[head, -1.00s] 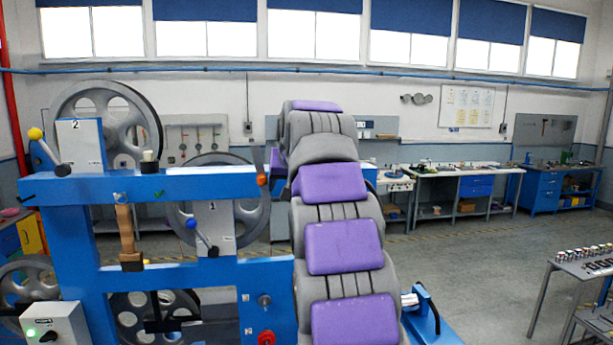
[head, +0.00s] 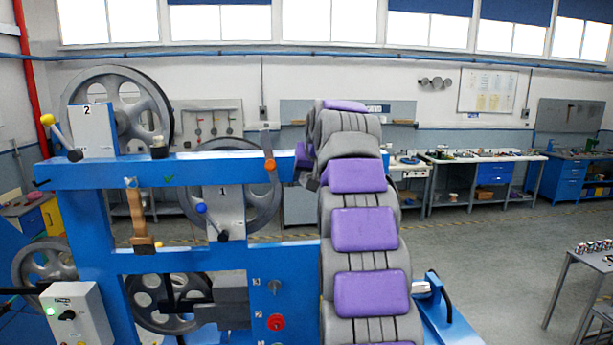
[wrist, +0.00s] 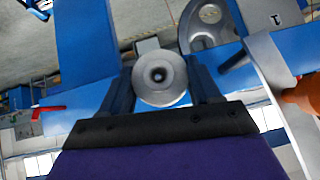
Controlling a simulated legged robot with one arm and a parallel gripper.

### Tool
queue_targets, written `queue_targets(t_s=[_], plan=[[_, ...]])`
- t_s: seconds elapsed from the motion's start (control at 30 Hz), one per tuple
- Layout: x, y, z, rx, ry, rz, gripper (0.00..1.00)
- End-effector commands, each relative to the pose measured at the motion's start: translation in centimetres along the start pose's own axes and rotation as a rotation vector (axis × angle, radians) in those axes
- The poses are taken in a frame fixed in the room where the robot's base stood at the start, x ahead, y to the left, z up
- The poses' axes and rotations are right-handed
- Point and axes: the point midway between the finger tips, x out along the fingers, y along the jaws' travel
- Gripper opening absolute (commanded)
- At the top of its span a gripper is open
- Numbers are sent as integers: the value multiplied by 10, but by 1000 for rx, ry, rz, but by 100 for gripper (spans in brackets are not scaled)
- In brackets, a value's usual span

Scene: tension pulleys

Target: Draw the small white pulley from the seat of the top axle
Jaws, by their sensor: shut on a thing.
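In the wrist view the small white pulley (wrist: 147,92) shows face-on as a pale grey-white disc with a dark round centre. My gripper (wrist: 159,85) has one dark finger on each side of it and is shut on it. Whether the pulley still sits on the top axle's seat cannot be told from this angle. In the head view my arm covers the pulley and most of my gripper, at the right end of the blue frame's top beam (head: 225,167).
A lever with an orange knob (head: 270,165) stands close left of my arm. Large spoked wheels, one behind plate 2 (head: 93,130) and one behind plate 1 (head: 224,205), are on the blue frame. A control box (head: 75,315) stands lower left. Open floor (head: 480,255) lies to the right.

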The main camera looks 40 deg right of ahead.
Motion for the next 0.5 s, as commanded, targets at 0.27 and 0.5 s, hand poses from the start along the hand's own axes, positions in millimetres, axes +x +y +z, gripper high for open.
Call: queue_targets(t_s=[0.27, 0.5], plan=[[-1, -4, 4, -2, -5, 4, 31], [-2, -4, 6, -2, -6, 3, 31]])
